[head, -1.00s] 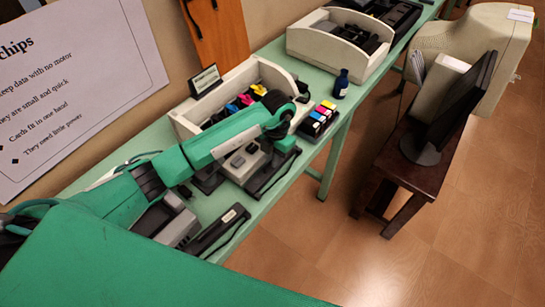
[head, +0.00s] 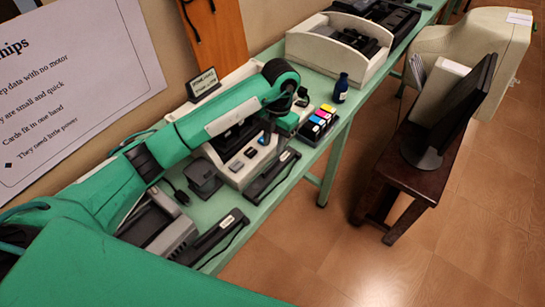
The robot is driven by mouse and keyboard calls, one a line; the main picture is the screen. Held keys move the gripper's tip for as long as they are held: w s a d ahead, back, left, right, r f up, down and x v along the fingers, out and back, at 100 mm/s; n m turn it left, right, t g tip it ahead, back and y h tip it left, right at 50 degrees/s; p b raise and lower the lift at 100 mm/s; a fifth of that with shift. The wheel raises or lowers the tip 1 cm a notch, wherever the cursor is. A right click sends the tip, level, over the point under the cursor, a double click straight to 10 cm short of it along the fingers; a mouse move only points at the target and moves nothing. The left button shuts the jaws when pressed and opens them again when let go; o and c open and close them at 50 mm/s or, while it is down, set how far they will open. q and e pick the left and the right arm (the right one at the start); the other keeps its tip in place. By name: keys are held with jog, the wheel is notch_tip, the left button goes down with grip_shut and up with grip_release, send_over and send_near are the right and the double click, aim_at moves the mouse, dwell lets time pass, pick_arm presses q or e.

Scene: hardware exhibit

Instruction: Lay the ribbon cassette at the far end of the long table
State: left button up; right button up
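Two long, flat black cases with pale labels lie on the green long table (head: 308,178), one near the white bin (head: 272,178) and one closer to me (head: 218,238). They look like ribbon cassettes, but I cannot tell which one the task means. My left arm reaches over the white bin, and my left gripper (head: 268,130) points down at its front part. The fingers are small and dark against the bin, so their opening and any hold are unclear. The arm hides much of the bin's contents. My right gripper is out of view.
A rack of colored ink cartridges (head: 318,122) and a blue bottle (head: 341,88) stand right of the bin. A second white bin (head: 345,62) and dark devices (head: 385,14) occupy the far part. A monitor (head: 455,110) stands on a brown bench (head: 408,165).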

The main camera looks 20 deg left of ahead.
pick_arm(q)
jog(key=shift+w+r, duration=0.2)
jog(key=shift+r, duration=1.5)
